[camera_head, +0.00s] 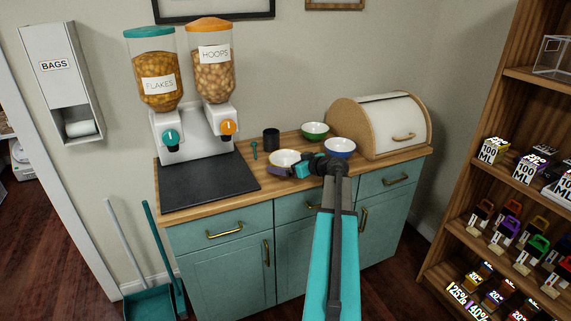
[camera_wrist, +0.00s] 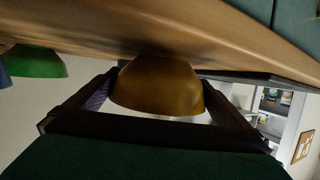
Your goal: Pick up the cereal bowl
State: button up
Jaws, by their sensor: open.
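Three bowls stand on the wooden counter top (camera_head: 232,208): a yellow one (camera_head: 284,155), a green one (camera_head: 315,130) and a blue one (camera_head: 340,147). My gripper (camera_head: 280,171) is at the near side of the yellow bowl and partly covers it. In the wrist view, which is upside down, the yellow bowl (camera_wrist: 157,88) lies between the two spread fingers of my gripper (camera_wrist: 160,82). The fingers are open, and I cannot tell whether either touches the bowl. The green bowl (camera_wrist: 36,62) shows at the left there, with a sliver of the blue bowl.
The flakes dispenser (camera_head: 155,80) and hoops dispenser (camera_head: 212,70) stand at the left behind a dark mat (camera_head: 208,182). A black cup (camera_head: 271,139) and a teal spoon (camera_head: 254,150) are behind the yellow bowl. A bread box (camera_head: 380,125) fills the right end. Shelves (camera_head: 510,170) stand farther right.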

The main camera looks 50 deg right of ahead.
jog(key=b+v, duration=0.1)
jog(key=v, duration=1)
jog(key=shift+s+b, duration=0.35)
jog(key=shift+s, duration=0.05)
jog(key=shift+r, duration=0.1)
